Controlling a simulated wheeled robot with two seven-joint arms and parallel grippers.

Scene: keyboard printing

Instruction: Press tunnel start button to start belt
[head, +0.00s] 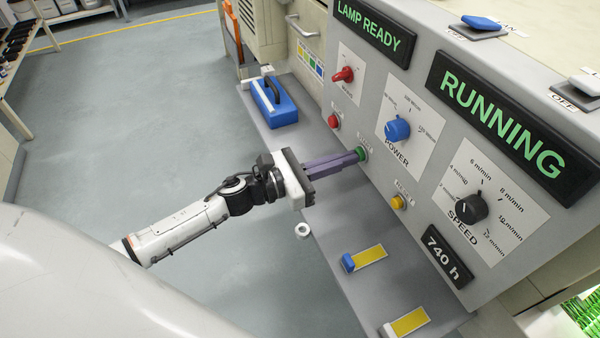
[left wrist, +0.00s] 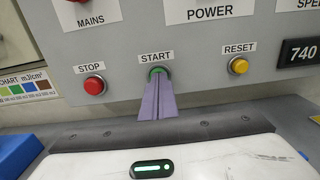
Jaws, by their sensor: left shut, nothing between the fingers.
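The green START button (head: 361,153) is on the grey control panel, between the red STOP button (head: 333,121) and the yellow RESET button (head: 398,202). My left gripper (head: 357,156) is shut and empty, with its purple fingertips at the green button. In the left wrist view the fingertips (left wrist: 157,82) cover most of the START button (left wrist: 157,71), leaving its green rim visible; they appear to touch it. The upper display (head: 472,103) reads RUNNING in green, and another display (head: 374,32) reads LAMP READY. My right gripper is not in view.
The panel also has a red knob (head: 344,74), a blue POWER knob (head: 397,129) and a black SPEED knob (head: 465,207). A blue case (head: 274,103) sits on the ledge left of the panel. Blue and white sliders on yellow plates are on the ledge below. Open floor lies left.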

